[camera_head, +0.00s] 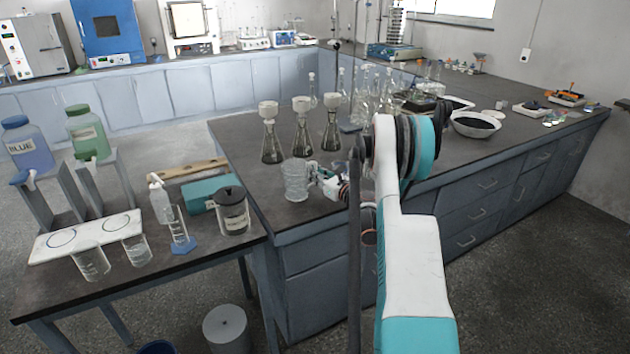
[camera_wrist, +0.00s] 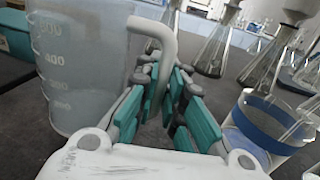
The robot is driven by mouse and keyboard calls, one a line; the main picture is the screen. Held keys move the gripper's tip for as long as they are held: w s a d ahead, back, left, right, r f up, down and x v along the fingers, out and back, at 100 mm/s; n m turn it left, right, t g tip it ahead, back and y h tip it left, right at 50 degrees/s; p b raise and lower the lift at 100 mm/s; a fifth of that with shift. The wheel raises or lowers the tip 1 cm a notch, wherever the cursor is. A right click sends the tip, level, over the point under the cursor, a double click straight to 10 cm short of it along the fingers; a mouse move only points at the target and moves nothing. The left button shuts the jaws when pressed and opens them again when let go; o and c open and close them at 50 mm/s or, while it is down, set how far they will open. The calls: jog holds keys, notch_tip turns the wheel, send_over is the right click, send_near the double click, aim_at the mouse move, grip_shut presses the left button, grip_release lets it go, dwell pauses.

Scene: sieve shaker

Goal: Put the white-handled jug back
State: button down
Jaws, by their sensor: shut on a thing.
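The jug (camera_head: 297,180) is a clear, ribbed vessel near the left front corner of the dark counter, upright. In the wrist view the jug (camera_wrist: 80,60) fills the left side, with white volume marks on its wall and a whitish handle (camera_wrist: 163,40) reaching toward me. My gripper (camera_wrist: 160,95) has its teal-padded fingers closed around the handle. In the head view my gripper (camera_head: 328,184) is at the right side of the jug. I cannot tell whether the jug's base touches the counter.
Several flasks with funnels (camera_head: 301,135) stand just behind the jug. In the wrist view a blue-banded clear vessel (camera_wrist: 262,120) is close on the right. A lower table at left holds a white board (camera_head: 88,237) with beakers, a lidded jar (camera_head: 232,212) and a teal box (camera_head: 205,194).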

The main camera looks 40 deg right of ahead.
jog(key=shift+f, duration=0.75)
jog(key=shift+f, duration=0.15)
jog(key=c, duration=1.7)
grip_release()
jog(key=shift+r, duration=0.2)
jog(key=s+p, duration=0.3)
jog(key=s, duration=0.9)
jog(key=shift+a+f+p, duration=0.1)
jog(key=shift+a+p, duration=0.05)
jog(key=shift+p, duration=0.15)
